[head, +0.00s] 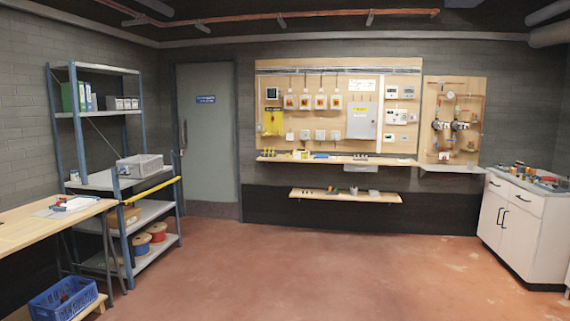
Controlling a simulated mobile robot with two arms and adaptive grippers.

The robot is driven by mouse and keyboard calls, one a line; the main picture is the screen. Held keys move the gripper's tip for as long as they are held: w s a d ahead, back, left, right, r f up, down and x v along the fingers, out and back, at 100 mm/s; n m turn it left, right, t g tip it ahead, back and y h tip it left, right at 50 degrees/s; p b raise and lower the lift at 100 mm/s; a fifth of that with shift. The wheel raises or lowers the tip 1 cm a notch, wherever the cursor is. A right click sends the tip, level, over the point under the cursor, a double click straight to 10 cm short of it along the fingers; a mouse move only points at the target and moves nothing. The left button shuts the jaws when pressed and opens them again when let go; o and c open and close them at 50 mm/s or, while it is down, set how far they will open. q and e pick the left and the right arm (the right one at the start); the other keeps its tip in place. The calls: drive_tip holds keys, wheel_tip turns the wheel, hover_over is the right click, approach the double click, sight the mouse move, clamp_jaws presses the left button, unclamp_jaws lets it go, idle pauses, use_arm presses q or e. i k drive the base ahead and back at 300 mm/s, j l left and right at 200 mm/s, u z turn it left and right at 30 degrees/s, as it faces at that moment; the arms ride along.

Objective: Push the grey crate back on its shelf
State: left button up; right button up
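The grey crate (143,168) sits on the middle board (97,181) of the blue-framed metal shelf unit at the left. It stands near the board's right front part, close to the front edge. From here I cannot tell whether it overhangs the edge. Its contents are too small to make out. Neither of my grippers is in view.
A yellow bar (150,191) runs along the front of the shelf unit. Cable reels (141,243) stand on the lowest board. A wooden bench (30,228) and a blue crate (62,299) are at the near left. The red floor (300,270) is clear.

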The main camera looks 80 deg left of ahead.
sight(141, 166)
drive_tip(key=u, duration=3.75)
drive_tip(key=i+z, duration=0.25)
drive_tip(key=i, duration=3.7)
